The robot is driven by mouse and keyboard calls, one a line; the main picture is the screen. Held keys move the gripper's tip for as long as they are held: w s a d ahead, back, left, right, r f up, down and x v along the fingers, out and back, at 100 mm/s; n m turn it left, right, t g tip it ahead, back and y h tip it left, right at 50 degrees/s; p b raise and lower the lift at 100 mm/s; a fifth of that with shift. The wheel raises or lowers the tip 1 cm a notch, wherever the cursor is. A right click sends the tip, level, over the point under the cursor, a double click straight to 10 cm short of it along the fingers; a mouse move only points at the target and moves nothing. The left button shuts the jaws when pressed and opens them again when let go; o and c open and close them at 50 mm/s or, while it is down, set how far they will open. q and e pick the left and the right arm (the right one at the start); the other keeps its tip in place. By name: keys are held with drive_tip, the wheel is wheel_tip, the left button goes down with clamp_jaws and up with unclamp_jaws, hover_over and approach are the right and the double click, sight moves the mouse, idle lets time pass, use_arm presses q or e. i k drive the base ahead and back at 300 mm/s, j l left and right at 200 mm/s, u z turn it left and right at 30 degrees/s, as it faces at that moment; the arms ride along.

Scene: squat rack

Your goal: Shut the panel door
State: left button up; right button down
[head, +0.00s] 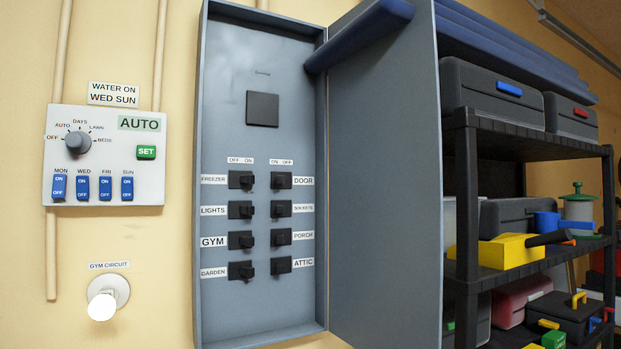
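The grey panel door (385,190) stands open, swung out to the right of the grey electrical panel box (262,310). Its inner face is toward me. Inside the box are two columns of black breaker switches with labels such as FREEZER, LIGHTS, DOOR and ATTIC, and a black square plate (262,109) above them. A dark blue tube (360,35) lies across the upper opening, from the box's inside right to the door's top; whether it touches either cannot be told. Neither of my grippers is in view.
A black shelf rack (466,200) stands right of the door, close behind its edge, with cases, bins and more blue tubes (510,45) on it. An irrigation controller (105,155) and a round white knob (105,297) are on the wall at left.

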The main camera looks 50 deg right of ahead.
sight(386, 204)
drive_tip(key=k+l, duration=0.1)
drive_tip(key=l, duration=0.55)
drive_tip(key=k+l, duration=0.15)
drive_tip(key=l, duration=0.5)
drive_tip(key=k+l+z, duration=0.1)
drive_tip(key=l, duration=0.6)
drive_tip(key=k+l, duration=0.1)
drive_tip(key=l, duration=1.2)
drive_tip(key=k+z, duration=0.05)
drive_tip(key=k, duration=0.05)
